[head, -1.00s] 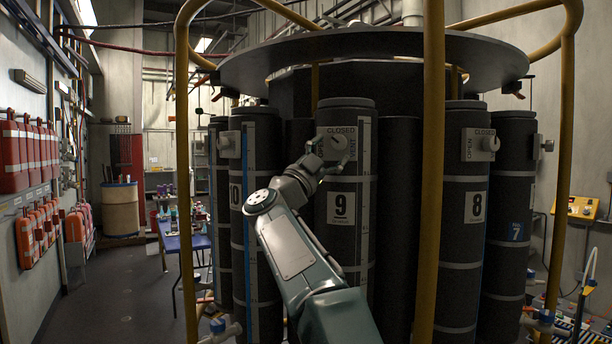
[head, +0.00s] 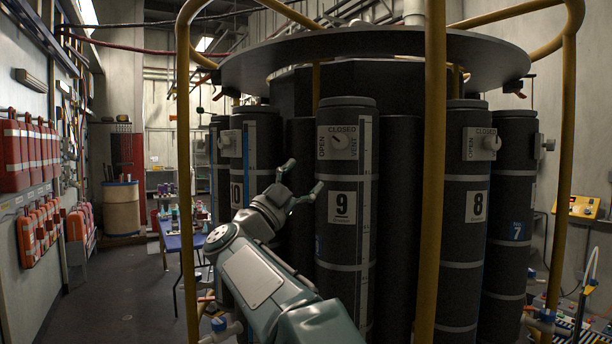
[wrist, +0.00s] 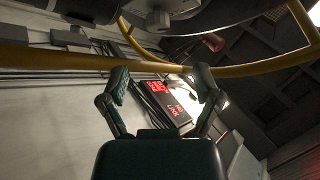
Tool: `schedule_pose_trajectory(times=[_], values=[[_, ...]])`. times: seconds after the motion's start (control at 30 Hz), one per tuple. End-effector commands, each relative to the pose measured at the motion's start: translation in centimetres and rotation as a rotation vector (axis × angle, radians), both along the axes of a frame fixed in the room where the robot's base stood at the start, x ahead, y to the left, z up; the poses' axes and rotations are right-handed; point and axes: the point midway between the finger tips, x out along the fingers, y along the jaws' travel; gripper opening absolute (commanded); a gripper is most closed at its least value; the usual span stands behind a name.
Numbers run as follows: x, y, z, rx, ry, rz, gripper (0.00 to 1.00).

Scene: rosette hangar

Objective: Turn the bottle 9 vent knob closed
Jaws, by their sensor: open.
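Bottle 9 (head: 342,245) is a dark upright cylinder with a white number 9 label. Near its top is a pale plate marked OPEN at left, CLOSED on top and VENT at right. The round vent knob (head: 340,142) sits on this plate in full view; its mark is too small to read surely, but looks slanted. My gripper (head: 304,177) is open and empty, below and left of the knob and apart from it.
Bottle 8 (head: 462,240) with its own knob (head: 491,143) stands to the right, and bottle 10 (head: 259,190) to the left. A yellow upright rail (head: 434,200) stands in front, between bottles 9 and 8. Another yellow rail (head: 183,180) is at left. A round dark plate overhangs the bottles.

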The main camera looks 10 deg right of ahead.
Motion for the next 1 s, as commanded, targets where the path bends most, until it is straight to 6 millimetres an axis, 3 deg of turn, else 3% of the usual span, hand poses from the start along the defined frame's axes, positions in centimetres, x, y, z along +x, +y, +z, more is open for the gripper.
schedule_pose_trajectory(times=[0.17, 0.3, 0.5, 0.77, 1.0], values=[[0.3, 1.6, 1.8, -0.133, 0.010, 0.044, 0.82], [0.6, 4.3, 3.9, -0.336, 0.035, 0.099, 0.82], [0.8, 8.5, 5.5, -0.642, 0.094, 0.146, 0.82], [1.1, 13.5, 5.0, -1.038, 0.207, 0.154, 0.82], [1.4, 16.5, 2.7, -1.397, 0.345, 0.103, 0.82]])
